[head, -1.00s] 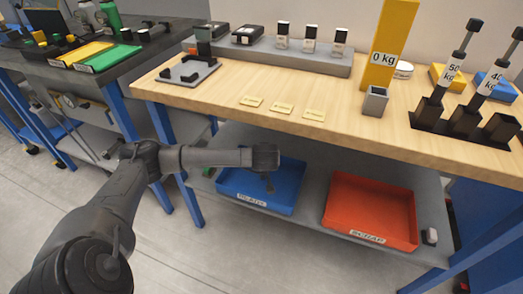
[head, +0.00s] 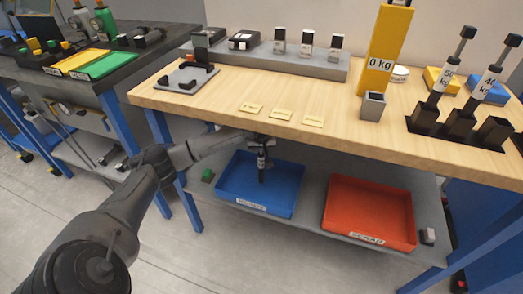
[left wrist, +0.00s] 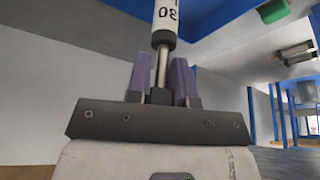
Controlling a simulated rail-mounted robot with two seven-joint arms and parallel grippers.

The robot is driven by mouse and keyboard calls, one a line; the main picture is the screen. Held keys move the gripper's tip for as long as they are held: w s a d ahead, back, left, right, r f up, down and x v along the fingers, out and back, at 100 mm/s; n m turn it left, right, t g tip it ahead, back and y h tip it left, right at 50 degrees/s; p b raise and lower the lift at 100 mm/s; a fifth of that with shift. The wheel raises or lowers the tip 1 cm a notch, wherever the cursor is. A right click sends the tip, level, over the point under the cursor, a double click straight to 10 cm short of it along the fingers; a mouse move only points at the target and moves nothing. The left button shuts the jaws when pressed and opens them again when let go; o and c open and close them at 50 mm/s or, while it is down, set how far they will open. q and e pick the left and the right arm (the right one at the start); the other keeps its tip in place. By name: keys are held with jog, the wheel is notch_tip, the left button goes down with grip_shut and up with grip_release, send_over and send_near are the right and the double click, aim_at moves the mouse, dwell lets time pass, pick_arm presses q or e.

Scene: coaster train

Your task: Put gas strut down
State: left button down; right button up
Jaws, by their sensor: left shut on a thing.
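My left gripper (head: 262,144) is under the front edge of the wooden bench, above the back part of the blue tray (head: 229,193). It is shut on the gas strut (head: 262,163), which hangs roughly upright, dark end down, with a white label near the grip. In the left wrist view the purple fingers (left wrist: 163,85) close around the strut's metal rod end, and its white labelled barrel (left wrist: 165,14) reads 30. From the head view I cannot tell whether the lower end touches the tray. My right gripper is not in view.
A red tray (head: 366,212) labelled SCRAP stands to the right on the same grey shelf (head: 312,205). A green object (head: 207,176) lies left of the blue tray. The bench top (head: 220,97) overhangs the shelf. Two struts stand in a black holder (head: 460,120) on the bench.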

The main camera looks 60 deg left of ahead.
pick_arm(q)
jog(key=shift+f+b, duration=0.3)
jog(key=shift+f, duration=0.2)
jog(key=shift+d+f+b, duration=0.25)
jog(key=shift+f+b, duration=0.1)
jog(key=shift+f, duration=0.05)
jog(key=shift+a+r, duration=0.1)
jog(key=shift+a, duration=0.05)
jog(key=c, duration=1.4)
grip_release()
jog(key=o, duration=0.4)
